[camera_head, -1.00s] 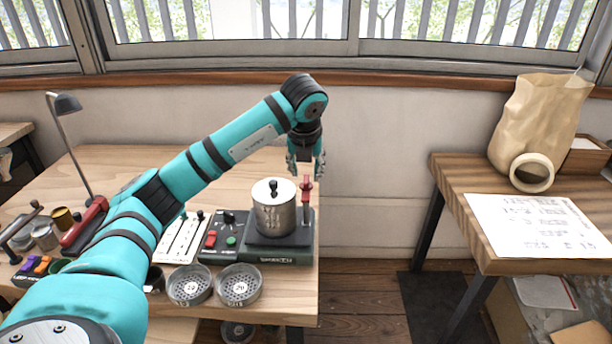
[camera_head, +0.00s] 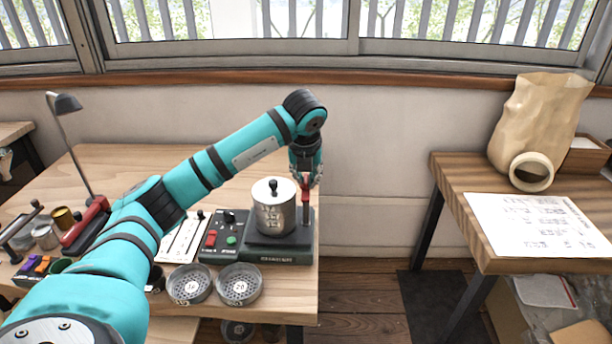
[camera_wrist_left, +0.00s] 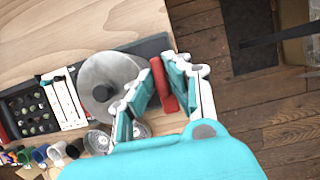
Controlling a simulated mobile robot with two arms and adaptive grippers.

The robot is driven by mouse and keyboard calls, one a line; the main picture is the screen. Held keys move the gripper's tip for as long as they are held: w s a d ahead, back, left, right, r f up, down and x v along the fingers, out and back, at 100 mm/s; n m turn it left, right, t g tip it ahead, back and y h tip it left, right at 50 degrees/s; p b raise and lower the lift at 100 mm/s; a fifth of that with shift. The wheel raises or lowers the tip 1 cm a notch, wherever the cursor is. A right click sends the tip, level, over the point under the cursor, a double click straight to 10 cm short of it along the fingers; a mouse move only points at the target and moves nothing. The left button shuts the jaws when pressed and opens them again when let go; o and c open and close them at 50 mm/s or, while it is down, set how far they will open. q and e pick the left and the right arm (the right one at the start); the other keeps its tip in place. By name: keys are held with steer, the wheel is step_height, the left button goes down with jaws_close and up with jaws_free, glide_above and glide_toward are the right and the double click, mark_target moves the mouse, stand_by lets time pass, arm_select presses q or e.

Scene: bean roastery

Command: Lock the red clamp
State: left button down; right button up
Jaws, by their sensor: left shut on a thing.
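The red clamp (camera_head: 306,194) stands upright on a post at the right side of the dark shaker base (camera_head: 277,253), beside the metal canister (camera_head: 271,216). My left gripper (camera_head: 307,181) reaches down from above, with its fingers at the top of the clamp. In the left wrist view the red clamp (camera_wrist_left: 159,78) lies between the two fingers of the left gripper (camera_wrist_left: 164,74), which is shut on it. The fingers partly cover the clamp in both views. My right gripper is in neither view.
Two round sieves (camera_head: 239,287) lie in front. The table's right edge is close beside the clamp. A second table (camera_head: 470,185) stands at the right, across a floor gap.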

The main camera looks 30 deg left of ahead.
arm_select(q)
steer(key=shift+m, duration=0.3)
steer(key=m+h, duration=0.1)
steer(key=m, duration=0.2)
steer(key=shift+a+t+b, duration=0.15)
steer(key=shift+t+b, duration=0.15)
steer(key=shift+b, duration=0.1)
steer(key=m+h, duration=0.1)
steer(key=m, duration=0.3)
steer(key=shift+h, duration=0.4)
steer(key=m+h+p, duration=0.1)
steer(key=m, duration=0.1)
steer(key=shift+a+m, duration=0.1)
steer(key=shift+m, duration=0.3)
steer(key=m+g+h+p, duration=0.1)
steer(key=m, duration=0.2)
steer(key=shift+r, duration=0.1)
steer(key=shift+a+m+g+h+p, duration=0.1)
steer(key=shift+m+g+h+p, duration=0.2)
steer(key=shift+m, duration=0.8)
steer(key=shift+m+g+h+p, duration=0.2)
steer(key=shift+m+h+p, duration=0.15)
steer(key=shift+m, duration=0.75)
